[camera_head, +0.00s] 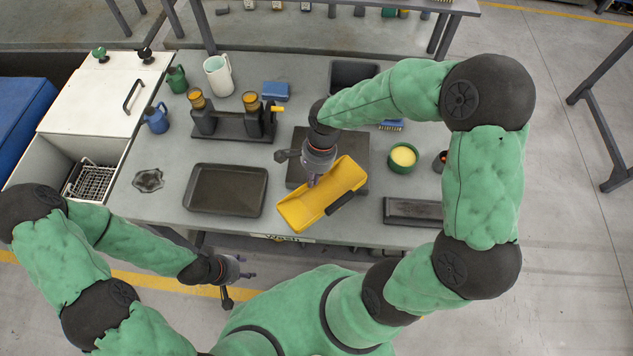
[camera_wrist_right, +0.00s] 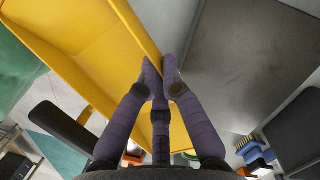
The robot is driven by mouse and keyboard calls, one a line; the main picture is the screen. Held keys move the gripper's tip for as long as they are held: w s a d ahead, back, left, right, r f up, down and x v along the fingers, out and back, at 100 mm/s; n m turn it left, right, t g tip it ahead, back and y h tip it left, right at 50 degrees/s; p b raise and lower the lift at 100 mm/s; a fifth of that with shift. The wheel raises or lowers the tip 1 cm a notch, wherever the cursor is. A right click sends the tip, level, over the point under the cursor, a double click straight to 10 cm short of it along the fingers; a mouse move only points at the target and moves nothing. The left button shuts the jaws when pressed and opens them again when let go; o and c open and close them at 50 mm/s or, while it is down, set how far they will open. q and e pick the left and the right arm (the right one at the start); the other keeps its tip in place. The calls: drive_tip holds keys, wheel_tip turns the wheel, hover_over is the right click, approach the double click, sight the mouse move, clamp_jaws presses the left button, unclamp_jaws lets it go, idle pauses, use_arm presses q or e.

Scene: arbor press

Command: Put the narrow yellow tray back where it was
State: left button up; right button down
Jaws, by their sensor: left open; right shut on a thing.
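The narrow yellow tray (camera_head: 306,208) is tilted and slanted in the head view, with a dark handle at its lower right. My right gripper (camera_head: 313,181) is above it and shut on its rim. In the right wrist view the fingers (camera_wrist_right: 160,70) pinch the edge of the yellow tray (camera_wrist_right: 85,40). The tray is over the front part of a dark square plate (camera_head: 362,146) and reaches toward the table's front edge. My left gripper (camera_head: 236,281) is open and empty, in front of the table, apart from everything.
A dark shallow tray (camera_head: 226,212) lies left of the yellow tray. A dark flat block (camera_head: 412,212) lies to the right. A green bowl with yellow contents (camera_head: 403,157), a black stand with amber-topped parts (camera_head: 228,125) and a white pitcher (camera_head: 218,76) stand farther back.

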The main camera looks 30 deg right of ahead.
drive_tip(key=shift+w+d+f, duration=0.25)
drive_tip(key=shift+d+f, duration=0.3)
drive_tip(key=shift+f, duration=0.15)
drive_tip(key=shift+w+d+f+b, duration=0.1)
drive_tip(key=shift+f+b, duration=0.05)
drive_tip(key=shift+f, duration=0.8)
drive_tip(key=shift+w+d+f+b, duration=0.1)
drive_tip(key=shift+f+b, duration=0.05)
drive_tip(key=shift+f, duration=0.75)
drive_tip(key=shift+f+b, duration=0.45)
drive_tip(key=shift+f, duration=0.15)
drive_tip(key=c, duration=1.4)
unclamp_jaws()
